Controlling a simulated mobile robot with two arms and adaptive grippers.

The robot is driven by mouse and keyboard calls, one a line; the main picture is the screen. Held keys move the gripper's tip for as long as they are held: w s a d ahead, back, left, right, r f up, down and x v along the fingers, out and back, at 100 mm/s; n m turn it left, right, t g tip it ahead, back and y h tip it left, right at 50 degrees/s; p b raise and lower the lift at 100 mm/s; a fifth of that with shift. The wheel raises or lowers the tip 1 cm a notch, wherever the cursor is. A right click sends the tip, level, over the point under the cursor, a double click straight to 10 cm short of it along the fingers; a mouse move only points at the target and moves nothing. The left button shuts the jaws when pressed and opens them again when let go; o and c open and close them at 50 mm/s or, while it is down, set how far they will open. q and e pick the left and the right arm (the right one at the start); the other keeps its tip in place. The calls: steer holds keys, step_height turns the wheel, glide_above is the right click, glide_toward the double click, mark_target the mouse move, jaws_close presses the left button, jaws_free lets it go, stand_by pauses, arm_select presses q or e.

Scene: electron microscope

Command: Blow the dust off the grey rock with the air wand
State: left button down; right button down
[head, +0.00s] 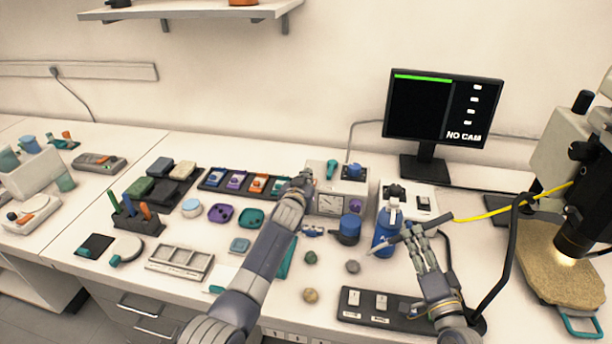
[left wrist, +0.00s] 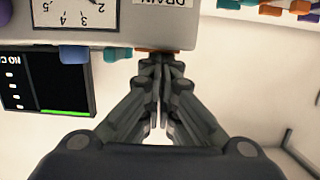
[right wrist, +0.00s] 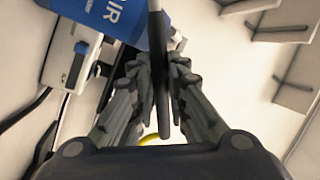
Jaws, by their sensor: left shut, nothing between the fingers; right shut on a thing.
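The grey rock (head: 353,267) lies on the bench between a green rock (head: 310,257) and the right arm. My right gripper (head: 416,238) is shut on the air wand (head: 403,236), a dark rod with its tip pointing left, above and right of the grey rock. The wand also shows between the fingers in the right wrist view (right wrist: 157,75). A yellow hose (head: 500,213) runs from its rear end. My left gripper (head: 302,182) is shut and empty at the front of a grey box with a dial (head: 328,203). Dust on the rock is too small to tell.
A blue AIR bottle (head: 384,238) stands behind the wand. A tan rock (head: 311,295) and a black switch panel (head: 372,308) lie near the front edge. The microscope (head: 580,160) stands at right; a monitor (head: 440,105) stands behind. Trays and tools fill the left bench.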

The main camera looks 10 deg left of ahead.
arm_select(q)
steer(key=shift+s+f, duration=0.2)
steer(key=shift+f, duration=0.45)
step_height(320, 180, up, 5)
steer(key=shift+w, duration=0.1)
steer(key=v, duration=1)
steer(key=shift+w+r, duration=0.1)
stand_by(0.6)
